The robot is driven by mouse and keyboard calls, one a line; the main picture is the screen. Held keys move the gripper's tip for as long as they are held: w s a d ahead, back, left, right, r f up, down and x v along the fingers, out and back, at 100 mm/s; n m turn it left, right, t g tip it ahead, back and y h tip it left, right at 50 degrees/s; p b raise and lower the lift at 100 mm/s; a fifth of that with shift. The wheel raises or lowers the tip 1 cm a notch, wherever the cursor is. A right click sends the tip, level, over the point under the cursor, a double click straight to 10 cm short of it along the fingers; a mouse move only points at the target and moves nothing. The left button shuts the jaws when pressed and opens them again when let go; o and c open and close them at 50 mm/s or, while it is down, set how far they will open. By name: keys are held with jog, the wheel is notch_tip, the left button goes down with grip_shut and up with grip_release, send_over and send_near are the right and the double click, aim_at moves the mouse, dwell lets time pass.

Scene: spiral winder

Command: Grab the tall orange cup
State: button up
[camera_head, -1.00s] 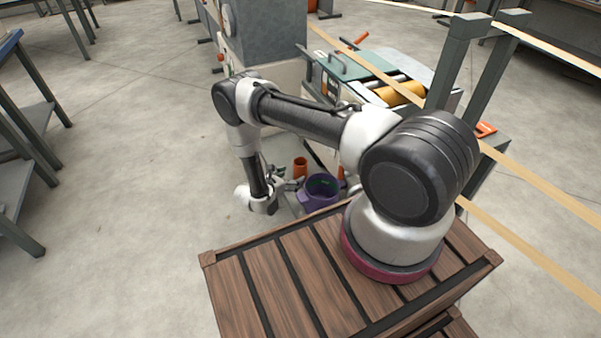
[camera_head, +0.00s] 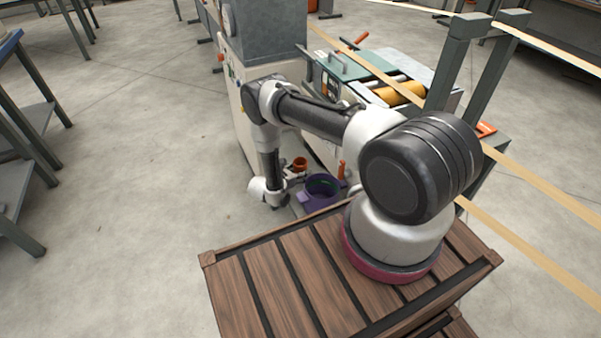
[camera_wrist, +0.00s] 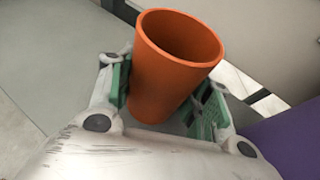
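The tall orange cup (camera_wrist: 170,75) stands upright in the middle of the wrist view, its open rim towards the camera. In the head view only the upper part of the cup (camera_head: 299,163) shows, and my arm's end hides the rest. My gripper (camera_wrist: 164,98) has its green-padded fingers on both sides of the cup. The left finger is close against the cup's side, and whether it touches is unclear. A narrow gap shows between the cup and the right finger, so the gripper looks open around the cup.
A purple container (camera_head: 322,190) stands just right of the cup and my gripper. It also fills the lower right of the wrist view (camera_wrist: 285,140). A small orange upright object (camera_head: 341,170) stands behind it. The winder machine (camera_head: 265,60) rises behind.

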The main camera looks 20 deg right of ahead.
jog(key=shift+c, duration=1.3)
